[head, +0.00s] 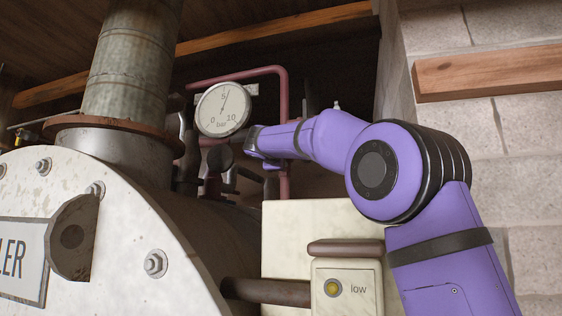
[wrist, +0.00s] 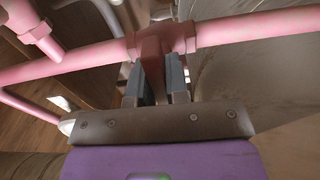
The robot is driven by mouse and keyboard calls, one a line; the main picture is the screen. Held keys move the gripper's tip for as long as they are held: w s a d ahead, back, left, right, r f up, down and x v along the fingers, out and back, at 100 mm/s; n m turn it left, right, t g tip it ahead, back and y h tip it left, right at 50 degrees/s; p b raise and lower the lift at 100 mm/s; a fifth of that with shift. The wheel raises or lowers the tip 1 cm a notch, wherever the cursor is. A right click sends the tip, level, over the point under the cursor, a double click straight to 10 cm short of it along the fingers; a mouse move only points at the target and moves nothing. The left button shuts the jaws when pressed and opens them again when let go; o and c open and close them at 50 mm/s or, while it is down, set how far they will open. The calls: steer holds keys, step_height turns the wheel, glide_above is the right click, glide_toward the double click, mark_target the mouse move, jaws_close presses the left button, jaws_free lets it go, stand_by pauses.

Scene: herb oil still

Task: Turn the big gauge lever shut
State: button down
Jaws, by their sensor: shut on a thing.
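The big round gauge (head: 222,108), marked 0, 5, 10 and bar, stands behind the boiler in the head view. Its needle points nearly straight up, near 5. My gripper (head: 254,141) reaches in from the right, just below and right of the dial. In the wrist view my gripper (wrist: 160,85) has its two grey fingers on either side of a dull red lever (wrist: 152,62) and is shut on it. The lever stands at a fitting on the pink pipe (wrist: 240,28). My gripper hides the lever's end in the wrist view; its exact angle is unclear.
The cream boiler (head: 120,230) and a rusty flue (head: 130,70) fill the left. A smaller valve with a dark round knob (head: 219,158) sits below the gauge. A cream box labelled low (head: 347,287) stands below my arm. A block wall (head: 500,140) bounds the right.

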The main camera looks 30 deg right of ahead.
steer(key=shift+f, duration=0.15)
steer(key=c, duration=1.1)
jaws_free()
steer(key=shift+s+a, duration=0.1)
steer(key=v, duration=1)
steer(key=shift+s+a, duration=0.15)
steer(key=shift+a, duration=0.05)
